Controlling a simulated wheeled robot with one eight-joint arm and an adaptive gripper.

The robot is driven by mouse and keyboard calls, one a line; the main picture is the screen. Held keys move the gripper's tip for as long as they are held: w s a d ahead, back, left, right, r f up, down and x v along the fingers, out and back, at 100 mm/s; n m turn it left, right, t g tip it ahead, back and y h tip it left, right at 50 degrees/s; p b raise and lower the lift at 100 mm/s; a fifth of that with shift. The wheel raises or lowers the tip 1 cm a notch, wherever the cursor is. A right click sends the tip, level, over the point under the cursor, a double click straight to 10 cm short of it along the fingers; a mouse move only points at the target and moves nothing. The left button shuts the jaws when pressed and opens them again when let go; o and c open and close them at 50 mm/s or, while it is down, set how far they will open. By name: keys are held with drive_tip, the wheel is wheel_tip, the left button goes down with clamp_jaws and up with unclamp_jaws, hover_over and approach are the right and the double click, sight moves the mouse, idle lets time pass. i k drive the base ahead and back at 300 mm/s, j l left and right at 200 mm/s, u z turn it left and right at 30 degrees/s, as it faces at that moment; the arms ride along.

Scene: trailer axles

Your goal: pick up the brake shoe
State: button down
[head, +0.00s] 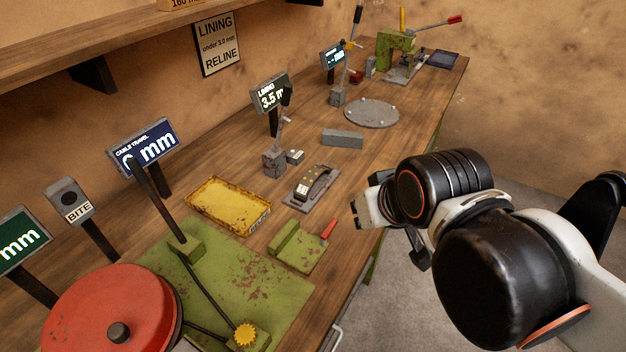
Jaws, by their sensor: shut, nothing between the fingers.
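The brake shoe (318,183) looks like a dark curved piece with a pale top edge. It rests on a small grey plate (297,204) on the workbench, near the bench's front edge. My gripper (360,218) is to the right of the brake shoe, apart from it, near the front edge of the bench. Its fingers look shut and empty, partly hidden behind the wrist. The height of the gripper above the bench is hard to tell.
A yellow tray (228,228) lies left of the shoe. A green fixture with a red handle (329,229) sits in front. A grey block (342,139) and round plate (371,112) lie behind. A red drum (85,310) and display posts stand at left.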

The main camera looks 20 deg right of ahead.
sight(303, 190)
drive_tip(key=j, duration=0.35)
drive_tip(key=i+l, duration=0.3)
drive_tip(key=l, duration=0.2)
drive_tip(key=i+l+z, duration=0.15)
drive_tip(key=l, duration=0.3)
drive_tip(key=i+l, duration=0.4)
drive_tip(key=z, duration=0.25)
drive_tip(key=l, duration=0.15)
drive_tip(key=j+u, duration=0.2)
drive_tip(key=l, duration=0.1)
